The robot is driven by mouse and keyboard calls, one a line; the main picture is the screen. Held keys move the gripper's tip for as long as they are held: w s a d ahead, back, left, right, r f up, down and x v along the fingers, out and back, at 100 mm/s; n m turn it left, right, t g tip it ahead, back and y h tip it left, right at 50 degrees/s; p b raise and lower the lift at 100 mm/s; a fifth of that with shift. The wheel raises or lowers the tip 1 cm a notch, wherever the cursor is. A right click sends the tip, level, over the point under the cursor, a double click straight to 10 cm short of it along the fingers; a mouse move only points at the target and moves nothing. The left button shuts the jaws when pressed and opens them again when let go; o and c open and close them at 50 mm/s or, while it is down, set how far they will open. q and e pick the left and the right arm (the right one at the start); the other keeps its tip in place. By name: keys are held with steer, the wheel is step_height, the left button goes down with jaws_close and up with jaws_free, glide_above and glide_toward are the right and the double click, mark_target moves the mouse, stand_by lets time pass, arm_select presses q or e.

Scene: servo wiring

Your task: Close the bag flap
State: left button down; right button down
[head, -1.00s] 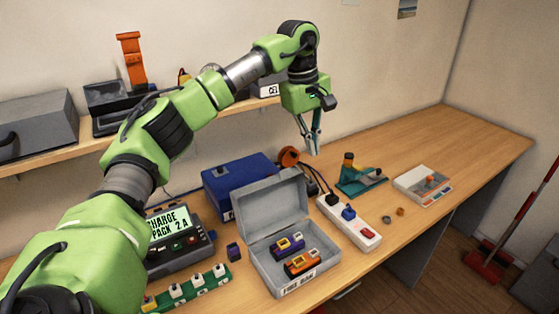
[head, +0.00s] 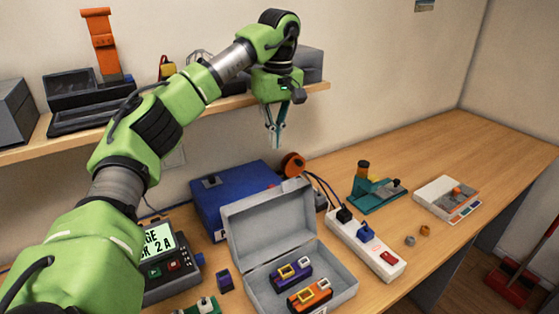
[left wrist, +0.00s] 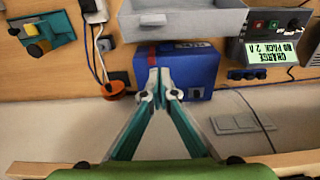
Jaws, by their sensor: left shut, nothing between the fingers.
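The grey bag (head: 343,290) is a box-like case on the table, with its flap (head: 270,225) standing open at the back. A purple pack (head: 291,273) and an orange pack (head: 310,295) lie inside it. My left gripper (head: 276,143) is shut and empty, pointing down behind and above the flap, apart from it. In the left wrist view the gripper (left wrist: 160,92) shows in front of the blue box, and part of the grey bag (left wrist: 185,22) shows at the top edge. My right gripper is not in view.
A blue box (head: 235,190) stands behind the flap, with an orange reel (head: 293,165) beside it. A white power strip (head: 365,245) lies right of the bag. A charger (head: 165,265) stands left. A wall shelf (head: 220,105) runs behind my left arm.

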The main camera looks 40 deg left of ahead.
mark_target(280, 188)
arm_select(q)
steer(key=d+f+p, duration=0.1)
steer(key=f, duration=0.1)
steer(key=s+d+f+p, duration=0.1)
steer(key=f, duration=0.2)
steer(key=f+p, duration=0.2)
steer(key=shift+s+d+f, duration=0.3)
steer(key=shift+d+f, duration=0.05)
steer(key=shift+d, duration=0.05)
steer(key=shift+s+d, duration=0.2)
steer(key=shift+d, duration=0.15)
steer(key=shift+w+a+f, duration=0.1)
